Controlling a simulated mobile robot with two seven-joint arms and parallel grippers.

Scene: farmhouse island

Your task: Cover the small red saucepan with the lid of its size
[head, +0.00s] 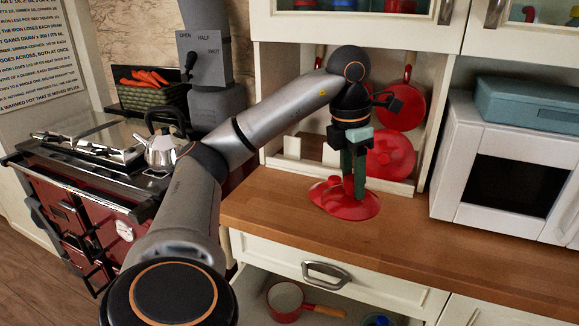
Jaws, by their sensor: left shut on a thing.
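My left gripper (355,190) points down over the wooden counter and is shut on a red lid (332,206). A red saucepan (285,302) with a pale inside and a wooden handle sits uncovered in the open drawer below the counter. Another, larger-looking red lid (392,156) stands in the alcove behind the gripper. My right gripper is not in view.
A red pan (402,104) hangs at the alcove's back. A white microwave (510,170) with a teal box (530,103) on top stands right. A kettle (163,150) sits on the dark red range at left. A blue item (378,320) shows in the drawer. The counter (430,250) is clear at front right.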

